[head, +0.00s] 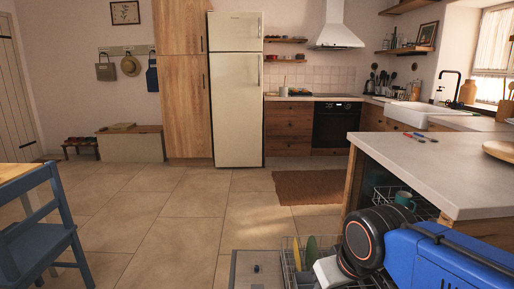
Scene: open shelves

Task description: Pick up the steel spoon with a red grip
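Small thin utensils lie on the near right worktop (455,170), close to its far edge. One of them, a small item with a reddish part (416,137), may be the steel spoon with a red grip, but it is too small to be sure. A darker, bluish item (429,139) lies just to its right. My blue and black arm fills the lower right, in front of the worktop. My gripper's fingers cannot be made out.
Below the worktop, an open dishwasher has a pulled-out lower rack (287,258) with plates (311,249) and an upper rack with a green mug (405,199). A blue chair (50,225) stands at left. The tiled floor between is free. A white sink (415,112) is beyond the worktop.

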